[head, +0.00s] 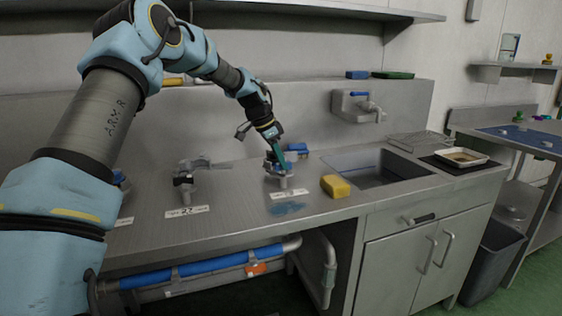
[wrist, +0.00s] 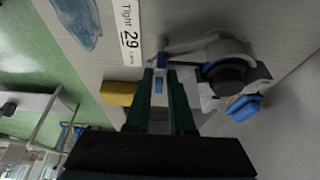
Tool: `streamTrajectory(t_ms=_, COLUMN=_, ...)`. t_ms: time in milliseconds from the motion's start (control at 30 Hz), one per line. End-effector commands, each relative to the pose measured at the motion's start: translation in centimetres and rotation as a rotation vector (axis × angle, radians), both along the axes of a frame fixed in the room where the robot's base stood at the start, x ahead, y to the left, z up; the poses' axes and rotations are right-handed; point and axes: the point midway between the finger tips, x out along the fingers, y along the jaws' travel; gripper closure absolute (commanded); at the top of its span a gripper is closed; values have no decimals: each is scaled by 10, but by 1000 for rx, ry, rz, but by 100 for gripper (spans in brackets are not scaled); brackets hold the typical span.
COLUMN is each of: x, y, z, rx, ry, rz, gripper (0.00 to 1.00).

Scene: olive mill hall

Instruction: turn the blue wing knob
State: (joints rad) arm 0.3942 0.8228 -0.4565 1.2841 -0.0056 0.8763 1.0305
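The valve fixture (head: 279,181) stands on the steel counter behind a label (head: 285,194), which reads "Tight 29" in the wrist view (wrist: 130,30). My gripper (head: 284,172) reaches down over it from above and hides part of it. In the wrist view my gripper's two teal fingers (wrist: 161,80) are apart. A narrow blue piece (wrist: 159,84), apparently a wing of the knob, shows between them with a slight gap. A second blue part (wrist: 243,107) sits at the back right of the grey fixture. Whether the fingers touch the knob cannot be made out.
A yellow sponge (head: 335,186) lies right of the fixture, before the sink (head: 378,168). Another fixture (head: 187,180) with label 27 stands to the left. A blue smear (head: 288,208) marks the counter's front. The counter between the fixtures is clear.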

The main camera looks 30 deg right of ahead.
Motion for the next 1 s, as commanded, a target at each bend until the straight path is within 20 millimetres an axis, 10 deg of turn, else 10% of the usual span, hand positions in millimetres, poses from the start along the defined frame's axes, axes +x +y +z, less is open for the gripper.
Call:
streamTrajectory(t_ms=467, x=0, y=1, z=3, rx=0, ry=0, rz=1, gripper=57)
streamTrajectory(t_ms=1000, x=5, y=35, z=86, rx=-1, ry=-1, rz=2, gripper=57)
